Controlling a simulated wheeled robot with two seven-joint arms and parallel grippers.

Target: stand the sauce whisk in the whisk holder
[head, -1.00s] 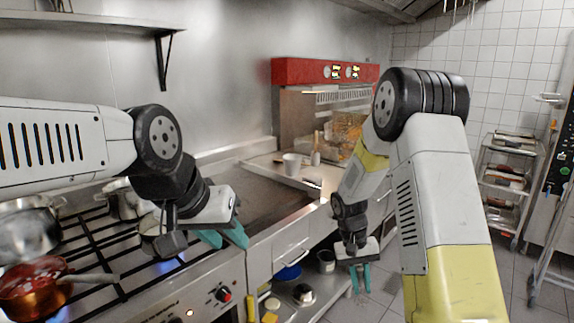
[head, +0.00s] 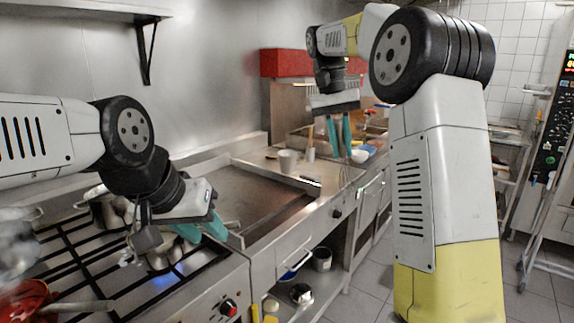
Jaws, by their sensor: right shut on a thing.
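My right gripper (head: 340,137) is raised over the counter right of the griddle, its two teal fingers pointing down and close together. It is shut on the sauce whisk (head: 347,177), whose faint thin wires hang below the fingertips; its handle is hard to make out. A pale grey cup (head: 288,162) stands upright on the counter left of this gripper. A small container (head: 310,154) with an upright stick stands beside the cup. I cannot tell for sure which is the whisk holder.
The stove (head: 80,262) at left carries several pots and a red pan (head: 25,300), with a blue flame lit. The flat griddle (head: 250,195) is clear. A white bowl (head: 362,154) sits past my right gripper. Shelves with containers lie below the counter.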

